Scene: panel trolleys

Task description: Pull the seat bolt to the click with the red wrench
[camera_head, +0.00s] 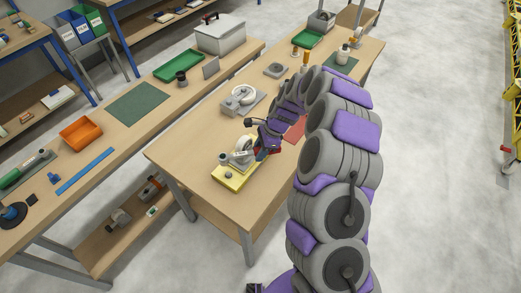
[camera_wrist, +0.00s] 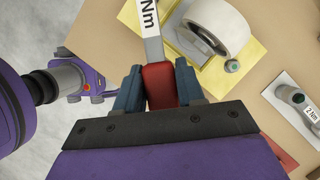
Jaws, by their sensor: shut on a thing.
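My gripper (camera_wrist: 159,84) is shut on the red handle (camera_wrist: 159,86) of a wrench in the wrist view. In the head view my gripper (camera_head: 266,147) is low over the near table, beside a yellow base plate (camera_head: 229,182). A pale wheel-like part (camera_wrist: 216,24) stands on that plate, and a small round grey-green knob (camera_wrist: 232,66) sits near its corner. I cannot make out the seat bolt.
A second grey fixture (camera_head: 238,103) with a pale wheel stands behind on the table (camera_head: 190,147). A grey piece labelled "2 Nm" (camera_wrist: 305,108) lies right in the wrist view. A red mat (camera_head: 296,131) lies beside my arm. The table's front left is clear.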

